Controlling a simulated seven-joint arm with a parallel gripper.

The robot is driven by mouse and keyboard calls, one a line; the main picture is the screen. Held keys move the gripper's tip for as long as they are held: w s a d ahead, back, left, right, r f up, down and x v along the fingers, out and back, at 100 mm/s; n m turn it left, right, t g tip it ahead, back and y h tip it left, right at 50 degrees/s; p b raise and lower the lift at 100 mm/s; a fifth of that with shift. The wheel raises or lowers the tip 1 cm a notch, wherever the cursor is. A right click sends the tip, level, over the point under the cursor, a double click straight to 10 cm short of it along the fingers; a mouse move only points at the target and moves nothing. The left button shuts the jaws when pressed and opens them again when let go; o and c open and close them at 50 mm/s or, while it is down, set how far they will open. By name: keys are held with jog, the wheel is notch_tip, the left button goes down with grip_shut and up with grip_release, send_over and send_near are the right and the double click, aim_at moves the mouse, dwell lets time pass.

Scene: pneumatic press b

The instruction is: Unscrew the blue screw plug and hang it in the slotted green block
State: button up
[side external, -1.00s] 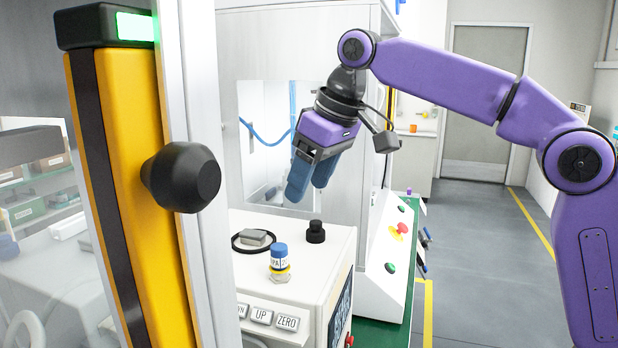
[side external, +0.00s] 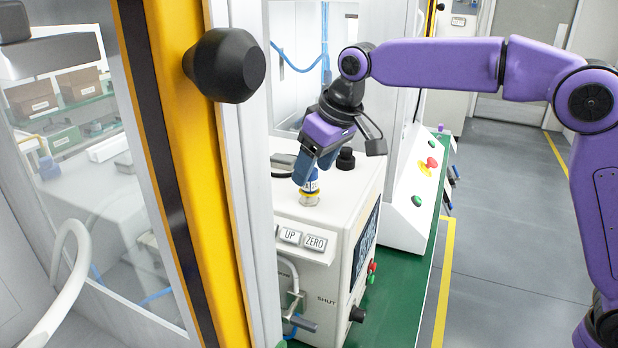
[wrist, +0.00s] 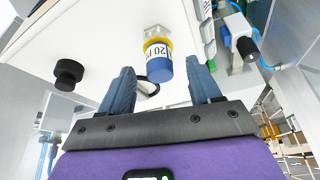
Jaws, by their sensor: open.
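The blue screw plug (side external: 311,187) stands upright on top of the white press housing, with a yellow ring and a metal fitting at its base. In the wrist view the plug (wrist: 158,64) shows its blue cap and a white printed label. My gripper (side external: 304,172) is open, tilted down at the plug; its blue fingers hide part of the plug in the side view. In the wrist view the plug lies between the two open fingers (wrist: 160,72), with gaps visible on both sides. I cannot make out the slotted green block.
A black knob (side external: 346,159) stands behind the plug on the white housing (side external: 345,205). Labelled buttons (side external: 302,239) line its front edge. A yellow post with a large black knob (side external: 226,65) stands at the near left. A sloped button panel (side external: 420,195) is at the right.

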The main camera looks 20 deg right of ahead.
aim_at(309, 185)
jog(key=shift+x, duration=1.95)
jog(key=c, duration=1.1)
jog(key=shift+o, duration=0.2)
jog(key=shift+n+y, duration=0.3)
jog(key=shift+n, duration=0.6)
jog(key=shift+n+g+y, duration=0.3)
jog(key=shift+n, duration=0.5)
jog(key=shift+n+g, duration=0.3)
jog(key=shift+n, duration=0.6)
